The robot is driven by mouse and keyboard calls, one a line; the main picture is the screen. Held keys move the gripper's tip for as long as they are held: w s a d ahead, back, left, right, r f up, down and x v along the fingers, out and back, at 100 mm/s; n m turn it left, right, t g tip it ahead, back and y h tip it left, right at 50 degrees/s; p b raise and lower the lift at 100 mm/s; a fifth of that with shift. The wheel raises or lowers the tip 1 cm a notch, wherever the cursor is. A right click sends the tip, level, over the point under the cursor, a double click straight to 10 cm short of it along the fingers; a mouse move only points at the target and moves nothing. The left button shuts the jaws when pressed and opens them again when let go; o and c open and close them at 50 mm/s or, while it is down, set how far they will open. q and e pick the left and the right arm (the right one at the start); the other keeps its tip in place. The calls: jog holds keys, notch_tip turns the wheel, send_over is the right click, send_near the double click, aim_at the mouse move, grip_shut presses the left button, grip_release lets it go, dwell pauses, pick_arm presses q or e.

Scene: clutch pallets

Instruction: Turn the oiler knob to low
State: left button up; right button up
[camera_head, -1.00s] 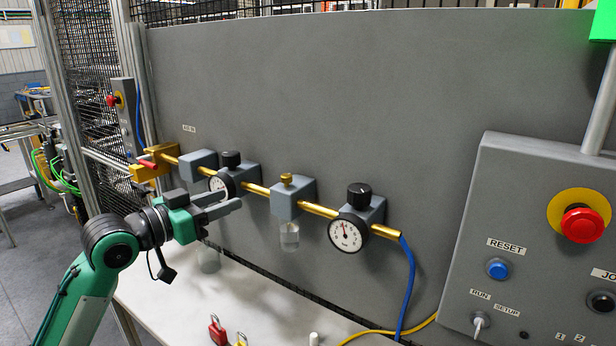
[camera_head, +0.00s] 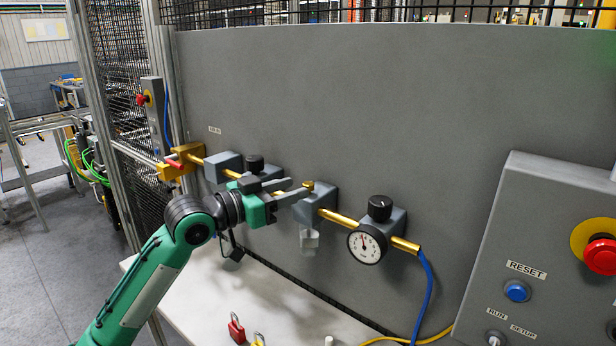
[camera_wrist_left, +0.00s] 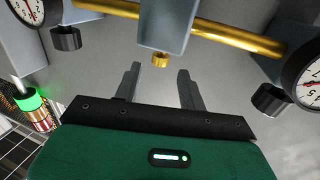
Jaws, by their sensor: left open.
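The oiler is a grey block (camera_head: 320,200) on the brass pipe, with a small brass knob (camera_head: 308,185) on top and a clear bowl (camera_head: 309,240) below. In the left wrist view, the brass knob (camera_wrist_left: 160,59) sits just beyond the fingertips, roughly centred between them. My left gripper (camera_head: 301,191) reaches in from the left at the knob's height, and its fingers partly cover the oiler. It is open in the wrist view (camera_wrist_left: 158,73), with nothing between its fingers. My right gripper is not in view.
A gauge (camera_head: 367,244) with a black knob (camera_head: 380,207) is to the right on the same pipe. Another black knob (camera_head: 254,163) stands left, partly behind my gripper. A red padlock (camera_head: 236,327) lies on the white table (camera_head: 285,305). A control box (camera_head: 545,230) stands at right.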

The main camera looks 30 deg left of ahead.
aim_at(308, 183)
pick_arm(q)
jog(key=p+x, duration=0.1)
jog(key=x, duration=0.2)
jog(key=shift+w+d+r, duration=0.15)
jog(key=shift+w, duration=0.2)
jog(key=shift+w+d, duration=0.25)
jog(key=shift+w, duration=0.35)
jog(key=shift+c, duration=0.2)
grip_shut()
jog(key=shift+d+y+p, duration=0.1)
jog(key=shift+y+p, duration=0.2)
jog(key=shift+p, duration=0.55)
jog(key=shift+n+t+y+p, duration=0.3)
jog(key=shift+n+y+p, duration=0.3)
jog(key=shift+n+y, duration=0.15)
jog(key=shift+o, duration=0.2)
grip_release()
